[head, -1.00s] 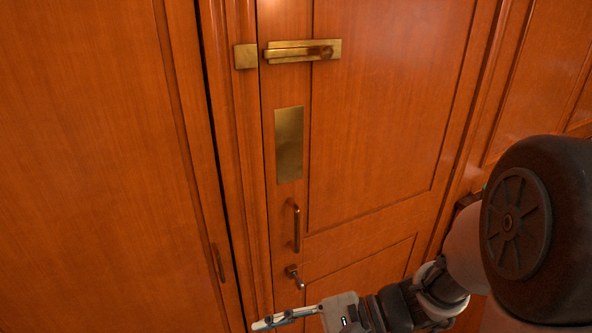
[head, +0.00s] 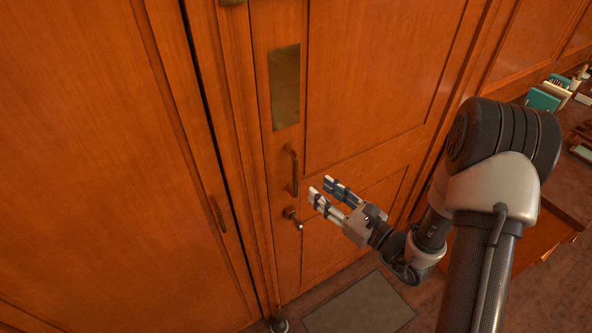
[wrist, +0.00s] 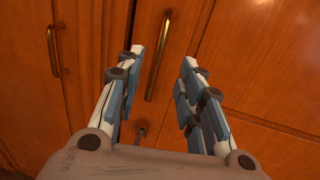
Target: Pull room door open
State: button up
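The room door (head: 375,85) is wood-panelled and looks closed. It has a vertical bar pull handle (head: 294,172), with a small lever or knob (head: 293,216) below it. My gripper (head: 321,186) is open and empty, just right of the pull and lever in the head view; it does not appear to touch either. In the wrist view the pull handle (wrist: 158,55) shows upright beyond and between the two spread fingers (wrist: 160,75). A small dark fitting, probably the lever, shows low between the fingers, partly hidden.
A brass plate (head: 285,88) is on the door above the pull. A wooden panel (head: 95,150) at left has its own small handle (head: 217,213). A grey mat (head: 360,305) lies on the floor. A desk with books (head: 543,100) stands at right.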

aim_at(297, 172)
jog(key=b+x, duration=0.1)
jog(key=x, duration=1)
jog(key=shift+c, duration=0.5)
grip_shut()
